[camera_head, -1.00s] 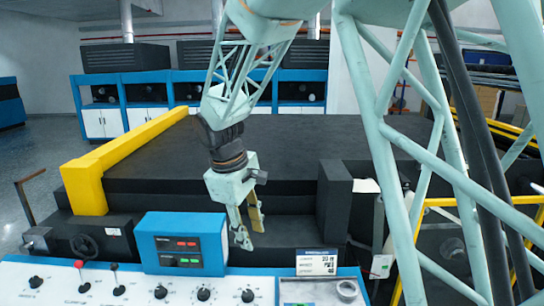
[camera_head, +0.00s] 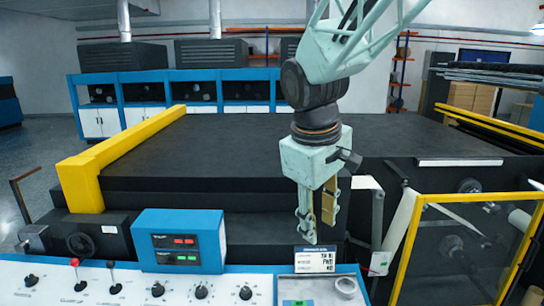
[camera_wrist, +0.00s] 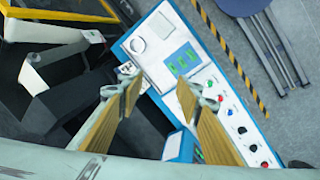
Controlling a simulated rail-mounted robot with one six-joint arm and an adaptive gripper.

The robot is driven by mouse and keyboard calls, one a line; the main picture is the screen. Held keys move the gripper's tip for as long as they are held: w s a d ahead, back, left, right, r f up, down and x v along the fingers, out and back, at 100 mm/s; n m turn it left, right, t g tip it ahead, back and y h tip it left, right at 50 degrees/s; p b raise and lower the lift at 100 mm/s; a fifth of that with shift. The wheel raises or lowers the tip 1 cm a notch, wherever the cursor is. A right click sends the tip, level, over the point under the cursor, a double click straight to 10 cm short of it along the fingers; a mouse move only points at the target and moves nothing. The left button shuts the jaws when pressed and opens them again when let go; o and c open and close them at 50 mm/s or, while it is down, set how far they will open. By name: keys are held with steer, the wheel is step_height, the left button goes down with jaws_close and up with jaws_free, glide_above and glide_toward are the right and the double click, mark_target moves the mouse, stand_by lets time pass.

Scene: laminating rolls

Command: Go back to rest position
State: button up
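My gripper (camera_head: 318,222) points down in front of the black machine bed, just above the back edge of the control panel (camera_head: 110,285) in the head view. Its two fingers with tan pads are apart, with nothing between them. In the wrist view my gripper (camera_wrist: 157,98) also shows open and empty, with the control panel (camera_wrist: 205,100) beyond the fingertips. The fingertips look close to the small label card (camera_head: 315,259) on the panel; I cannot tell the exact gap.
A blue display box (camera_head: 180,242) stands left of my gripper. A yellow guard bar (camera_head: 80,185) and yellow-framed gate (camera_head: 465,245) flank the black bed (camera_head: 240,140). A tape-like ring (camera_head: 346,286) lies on the panel tray. A stool (camera_wrist: 245,8) stands on the floor.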

steer(key=s+d+f+m+b, duration=0.1)
steer(key=s+d+m+b, duration=0.1)
steer(key=s, duration=0.8)
steer(key=s+d+f+m+t+y+b, duration=0.1)
steer(key=s+d+m+b, duration=0.2)
steer(key=s, duration=0.7)
steer(key=s+d+f+m+b, duration=0.1)
steer(key=s+d+m+b, duration=0.2)
steer(key=s, duration=0.7)
steer(key=shift+d+f, duration=0.25)
steer(key=shift+d, duration=0.45)
steer(key=shift+r, duration=0.1)
